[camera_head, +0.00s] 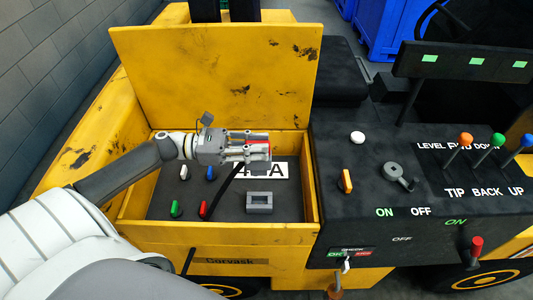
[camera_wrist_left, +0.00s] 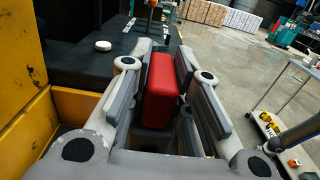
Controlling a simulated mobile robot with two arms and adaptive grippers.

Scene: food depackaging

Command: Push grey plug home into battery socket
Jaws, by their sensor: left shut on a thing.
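My left gripper (camera_head: 258,146) reaches from the left over the open yellow battery box. It is shut on the plug, a block whose grey body (camera_head: 259,158) shows in the head view. The plug's red part (camera_wrist_left: 160,88) stands between the two fingers in the left wrist view. A black cable runs down from near the plug into the box. The grey battery socket (camera_head: 259,208), a block with a rectangular opening, sits on the dark battery top below the gripper. The plug is above the socket and apart from it. My right gripper is not in view.
The yellow box wall (camera_head: 215,235) surrounds the battery, with its raised lid (camera_head: 215,75) behind. Coloured terminals, including a green one (camera_head: 175,208) and a red one (camera_head: 203,209), stand left of the socket. A black control console (camera_head: 430,215) with levers and switches lies to the right.

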